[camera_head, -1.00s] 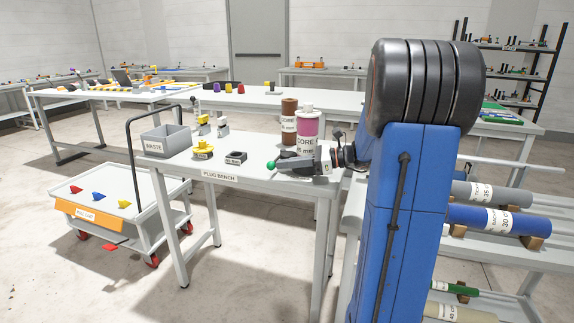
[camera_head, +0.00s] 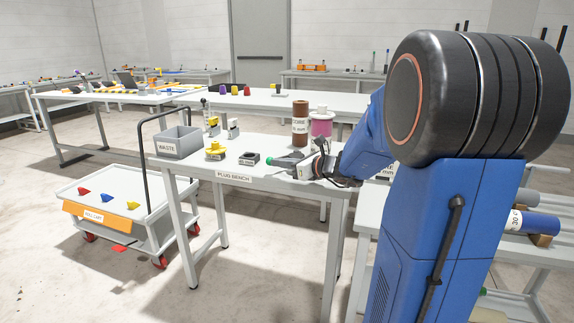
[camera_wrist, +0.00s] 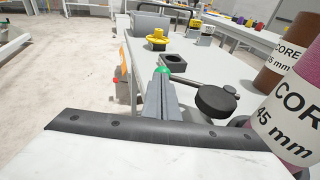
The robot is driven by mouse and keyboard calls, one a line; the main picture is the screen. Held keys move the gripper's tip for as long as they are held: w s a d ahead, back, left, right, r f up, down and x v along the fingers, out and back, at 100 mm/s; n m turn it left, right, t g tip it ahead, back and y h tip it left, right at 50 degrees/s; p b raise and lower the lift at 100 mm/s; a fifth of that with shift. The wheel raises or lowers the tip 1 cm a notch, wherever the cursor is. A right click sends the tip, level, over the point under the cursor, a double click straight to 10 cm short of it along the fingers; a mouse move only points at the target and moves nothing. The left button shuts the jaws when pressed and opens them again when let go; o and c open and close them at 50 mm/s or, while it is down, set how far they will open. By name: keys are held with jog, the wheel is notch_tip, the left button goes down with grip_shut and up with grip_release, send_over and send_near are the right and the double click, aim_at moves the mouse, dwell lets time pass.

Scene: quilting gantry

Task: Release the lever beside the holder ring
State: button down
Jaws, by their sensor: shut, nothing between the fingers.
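A dark lever (camera_wrist: 190,83) runs from a round black pivot disc (camera_wrist: 215,101) towards a green ball knob (camera_wrist: 162,70) over the bench. The knob also shows in the head view (camera_head: 269,160). My gripper (camera_wrist: 160,85) is shut and empty, its grey fingertips right at the knob in the wrist view; I cannot tell whether they touch it. In the head view my gripper (camera_head: 305,168) is low over the bench's right part. I cannot clearly make out the holder ring; a black square block with an opening (camera_wrist: 173,60) stands beyond the knob.
The cores stand close to my gripper. A cart (camera_head: 150,205) stands left, a roll rack (camera_head: 530,225) right.

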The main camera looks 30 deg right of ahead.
jog(key=shift+r+x, duration=0.15)
jog(key=shift+x, duration=0.55)
jog(key=shift+r+x, duration=0.1)
jog(key=shift+x, duration=0.6)
jog(key=shift+w+a+r, duration=0.1)
jog(key=shift+w+a, duration=0.05)
jog(key=shift+w, duration=0.15)
jog(key=shift+r, duration=0.1)
